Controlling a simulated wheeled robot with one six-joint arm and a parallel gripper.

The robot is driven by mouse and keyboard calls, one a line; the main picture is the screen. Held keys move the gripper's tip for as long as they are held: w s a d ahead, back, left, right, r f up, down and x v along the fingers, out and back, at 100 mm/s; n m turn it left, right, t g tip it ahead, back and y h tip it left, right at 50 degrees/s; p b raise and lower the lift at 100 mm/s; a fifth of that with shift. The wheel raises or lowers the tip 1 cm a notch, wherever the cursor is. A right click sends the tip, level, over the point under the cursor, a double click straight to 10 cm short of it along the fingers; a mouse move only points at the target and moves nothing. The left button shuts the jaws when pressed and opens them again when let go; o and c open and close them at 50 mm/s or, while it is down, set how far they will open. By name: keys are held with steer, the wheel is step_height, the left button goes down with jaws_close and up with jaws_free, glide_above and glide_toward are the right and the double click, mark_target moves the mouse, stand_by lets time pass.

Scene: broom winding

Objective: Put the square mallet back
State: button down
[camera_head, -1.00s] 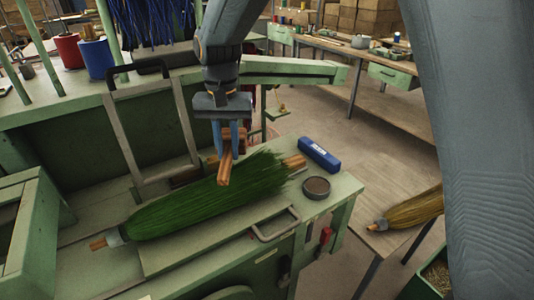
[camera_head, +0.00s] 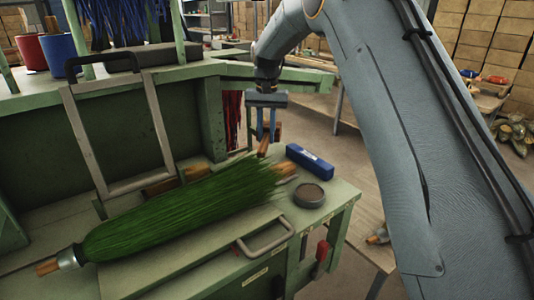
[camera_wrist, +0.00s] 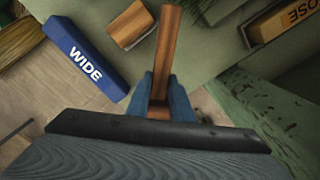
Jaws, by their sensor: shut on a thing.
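My gripper (camera_head: 267,133) is shut on a brown wooden mallet (camera_head: 264,147) and holds it above the bench, over the far end of the green broom. In the wrist view, my gripper (camera_wrist: 163,92) has its blue fingers around the wood, and the mallet's handle (camera_wrist: 168,45) points up the picture. The mallet's head is mostly hidden by the fingers. I cannot make out a rest for the mallet.
A green-bristled broom (camera_head: 180,212) lies across the bench. A blue block (camera_head: 310,160), marked WIDE in the wrist view, and a round dark tin (camera_head: 309,195) lie at the bench's right end. A grey metal frame (camera_head: 160,125) stands behind the broom.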

mark_target(267, 136)
steer(key=shift+f+p, duration=0.75)
steer(key=shift+f, duration=2.5)
steer(key=shift+f, duration=0.15)
steer(key=c, duration=1.6)
jaws_free()
steer(key=shift+o, duration=0.2)
step_height(267, 136, up, 12)
steer(key=b, duration=0.3)
steer(key=shift+w, duration=0.15)
steer(key=shift+n+t, duration=0.3)
steer(key=shift+n, duration=0.3)
steer(key=s+d+f, duration=0.2)
steer(key=s+d, duration=0.1)
steer(key=s, duration=0.2)
steer(key=s+d+f, duration=0.2)
steer(key=s+d, duration=0.1)
steer(key=s, duration=0.3)
steer(key=s+d+f, duration=0.2)
steer(key=s, duration=0.3)
steer(key=shift+s+d, duration=0.3)
steer(key=shift+d, duration=0.1)
steer(key=s+d+f, duration=0.2)
steer(key=s+f, duration=0.1)
steer(key=s, duration=0.7)
steer(key=s+d+f+n, duration=0.1)
steer(key=s+f, duration=0.3)
steer(key=s, duration=0.7)
steer(key=shift+d, duration=0.75)
